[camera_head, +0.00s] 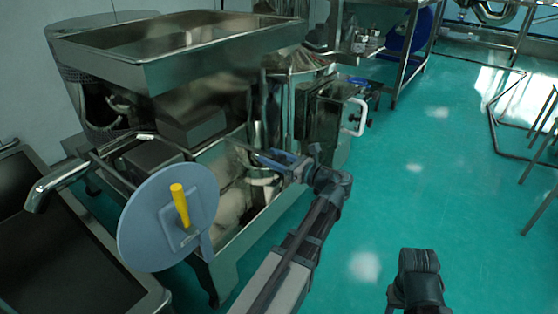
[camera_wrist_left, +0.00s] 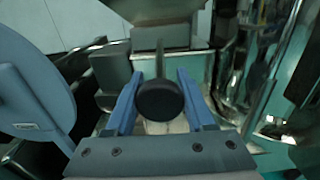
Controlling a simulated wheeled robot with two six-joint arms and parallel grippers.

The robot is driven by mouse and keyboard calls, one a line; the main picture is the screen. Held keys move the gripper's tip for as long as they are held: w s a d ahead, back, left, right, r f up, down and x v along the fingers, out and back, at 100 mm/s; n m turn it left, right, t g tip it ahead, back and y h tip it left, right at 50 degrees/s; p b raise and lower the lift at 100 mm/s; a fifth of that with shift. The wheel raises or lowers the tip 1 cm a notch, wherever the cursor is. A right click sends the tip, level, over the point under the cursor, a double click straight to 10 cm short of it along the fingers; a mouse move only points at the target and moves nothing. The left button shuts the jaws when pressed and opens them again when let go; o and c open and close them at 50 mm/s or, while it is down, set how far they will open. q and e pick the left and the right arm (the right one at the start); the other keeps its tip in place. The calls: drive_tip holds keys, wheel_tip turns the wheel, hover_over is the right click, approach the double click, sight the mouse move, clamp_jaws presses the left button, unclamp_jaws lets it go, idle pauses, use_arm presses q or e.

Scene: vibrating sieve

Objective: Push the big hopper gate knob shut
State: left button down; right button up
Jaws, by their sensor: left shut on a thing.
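The big hopper gate knob (camera_wrist_left: 160,101) is a round black knob on a thin rod in the left wrist view. The rod runs away from me toward the metal hopper body. My left gripper (camera_head: 272,160) is at the front of the sieve machine, below the big hopper (camera_head: 180,45), its blue fingers pointing at the machine. In the head view I cannot make out the knob at the gripper.
A round grey-blue disc (camera_head: 148,220) with a yellow handle (camera_head: 180,205) stands left of my left arm. A metal spout (camera_head: 55,185) is further left. A machine with a white handle (camera_head: 355,117) stands behind right. The green floor (camera_head: 440,170) on the right is open.

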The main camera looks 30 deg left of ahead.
sight(257, 150)
use_arm(q)
drive_tip(key=a, duration=0.5)
drive_tip(key=shift+w+a, duration=0.3)
drive_tip(key=shift+a, duration=0.1)
drive_tip(key=shift+c, duration=1.4)
unclamp_jaws()
drive_tip(key=shift+a, duration=0.1)
drive_tip(key=d, duration=0.9)
drive_tip(key=s+d, duration=0.1)
drive_tip(key=d, duration=0.3)
drive_tip(key=shift+s+d, duration=0.1)
drive_tip(key=shift+d, duration=0.3)
